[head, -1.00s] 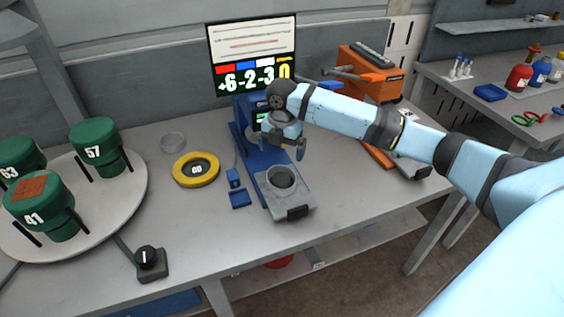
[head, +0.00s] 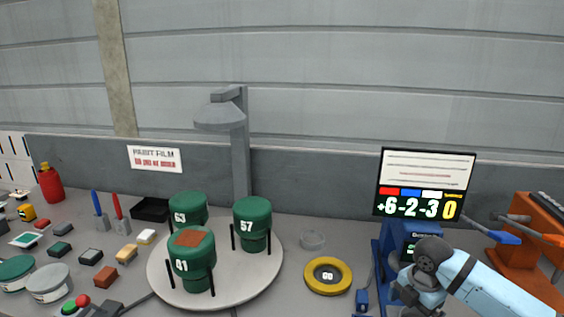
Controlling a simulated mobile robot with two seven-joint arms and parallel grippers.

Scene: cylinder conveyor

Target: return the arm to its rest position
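My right arm comes in from the lower right in the head view, and its gripper (head: 412,296) hangs low in front of the blue device (head: 391,250). The fingers are at the bottom edge of the picture and too small and hidden to tell whether they are open or shut. Nothing is clearly seen in them. My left arm and gripper are not in view.
A round white turntable (head: 240,285) carries green cylinders marked 63, 61 (head: 192,262) and 57 (head: 252,222). A yellow ring (head: 328,276) and a clear dish (head: 312,239) lie between it and the blue device. A screen (head: 424,184) stands behind. Small items crowd the left.

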